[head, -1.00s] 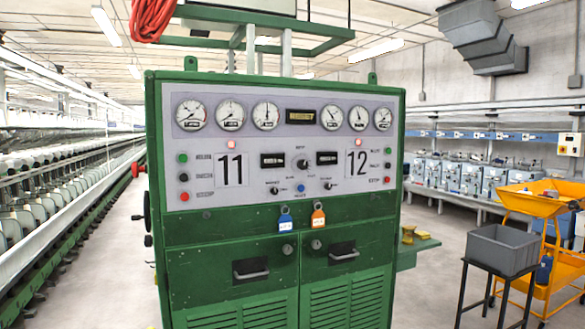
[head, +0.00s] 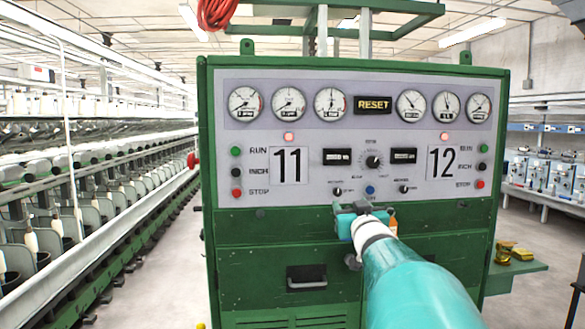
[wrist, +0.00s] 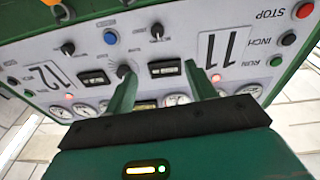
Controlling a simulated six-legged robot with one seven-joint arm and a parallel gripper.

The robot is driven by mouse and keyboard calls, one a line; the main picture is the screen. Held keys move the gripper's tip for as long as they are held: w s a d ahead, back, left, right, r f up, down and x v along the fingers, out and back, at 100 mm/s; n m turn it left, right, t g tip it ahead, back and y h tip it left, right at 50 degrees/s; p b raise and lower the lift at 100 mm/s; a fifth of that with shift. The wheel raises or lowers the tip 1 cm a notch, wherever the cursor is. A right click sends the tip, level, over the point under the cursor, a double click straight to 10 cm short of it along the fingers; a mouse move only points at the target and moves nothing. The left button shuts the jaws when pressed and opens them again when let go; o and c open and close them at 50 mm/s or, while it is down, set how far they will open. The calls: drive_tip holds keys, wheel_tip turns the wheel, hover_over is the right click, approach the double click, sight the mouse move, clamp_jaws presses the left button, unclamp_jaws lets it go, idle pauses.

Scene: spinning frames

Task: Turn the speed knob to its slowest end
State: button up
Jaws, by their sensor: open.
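The panel's central black knob (head: 373,161) has a dial scale around it and sits between two small displays. Its label is too small to read, so I cannot confirm it is the speed knob, and its pointer's direction is unclear. Two smaller black knobs, a left one (head: 337,191) and a right one (head: 404,188), sit below it. My gripper (head: 355,207) is in front of the cabinet, low and slightly left of the central knob in the picture. In the wrist view my gripper (wrist: 160,72) is open and empty, with the central knob (wrist: 123,71) by the left fingertip; contact is not visible.
My arm hides part of the lower front. Spinning machinery (head: 90,190) lines the left aisle.

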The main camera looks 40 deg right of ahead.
sight(374, 164)
drive_tip(key=s+d+r+n+t+y, duration=0.1)
drive_tip(key=s+d+t, duration=0.15)
drive_tip(key=d, duration=0.35)
drive_tip(key=s+d+r+n+t+y, duration=0.1)
drive_tip(key=s+d+r+t, duration=0.1)
drive_tip(key=s+d, duration=0.25)
drive_tip(key=shift+g, duration=0.25)
drive_tip(key=x, duration=1.4)
drive_tip(key=shift+d+f, duration=0.2)
drive_tip(key=shift+d, duration=0.15)
drive_tip(key=c, duration=1)
drive_tip(key=shift+o, duration=0.2)
drive_tip(key=shift+n, duration=0.3)
